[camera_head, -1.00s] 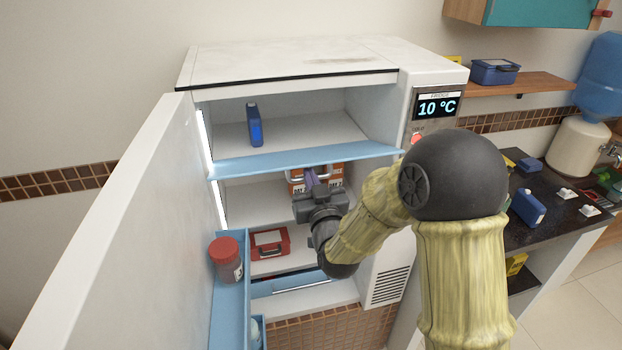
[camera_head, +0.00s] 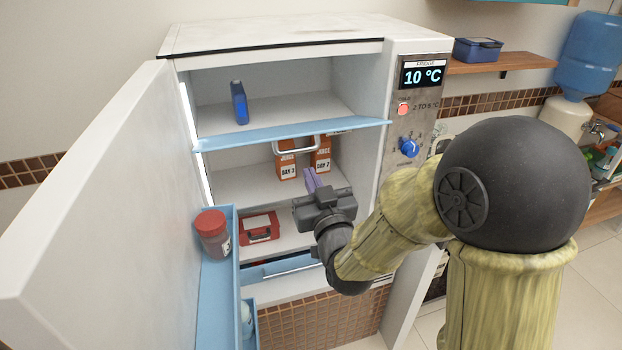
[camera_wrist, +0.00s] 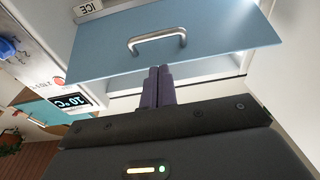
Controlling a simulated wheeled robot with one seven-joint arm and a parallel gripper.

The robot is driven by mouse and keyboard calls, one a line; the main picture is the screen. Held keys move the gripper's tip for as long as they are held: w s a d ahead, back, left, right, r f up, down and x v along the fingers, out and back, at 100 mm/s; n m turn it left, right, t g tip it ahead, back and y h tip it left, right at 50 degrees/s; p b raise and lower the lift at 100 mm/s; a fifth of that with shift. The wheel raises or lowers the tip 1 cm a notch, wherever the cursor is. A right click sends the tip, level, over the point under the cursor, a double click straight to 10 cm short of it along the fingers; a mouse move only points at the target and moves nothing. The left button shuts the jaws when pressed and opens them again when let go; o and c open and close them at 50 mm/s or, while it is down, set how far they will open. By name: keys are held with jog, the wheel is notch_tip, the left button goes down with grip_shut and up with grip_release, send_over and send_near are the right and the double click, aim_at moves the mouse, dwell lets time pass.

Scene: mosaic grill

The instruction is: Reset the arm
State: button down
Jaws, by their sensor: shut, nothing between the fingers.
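My gripper (camera_head: 312,180) is in front of the open fridge, at about the height of its middle shelf. Its purple fingers also show in the wrist view (camera_wrist: 158,86), close together with nothing between them. In the wrist view a light blue panel with a metal handle (camera_wrist: 157,41) lies beyond the fingertips, and I cannot tell how far off it is. My arm reaches in from the right and hides part of the fridge's lower right side.
The fridge door (camera_head: 110,190) stands open on the left, with a red-lidded jar (camera_head: 212,233) in its rack. Inside are a blue bottle (camera_head: 240,103), orange cartons (camera_head: 286,165) and a red box (camera_head: 260,228). A blue box (camera_head: 477,50) sits on a wall shelf at right.

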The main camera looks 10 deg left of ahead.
jog(key=s+d+f+m+g+h, duration=0.25)
jog(key=d+f+g+h, duration=0.4)
jog(key=d+f, duration=0.6)
jog(key=s+d+f+m+g+h, duration=0.2)
jog(key=s+d+f+g, duration=0.2)
jog(key=s+d+g, duration=0.4)
jog(key=s+d, duration=0.2)
jog(key=s, duration=0.3)
jog(key=shift+s+d+f+m+g, duration=0.2)
jog(key=shift+s+d+m+g, duration=0.1)
jog(key=shift+d+m+g, duration=0.1)
jog(key=shift+a, duration=0.2)
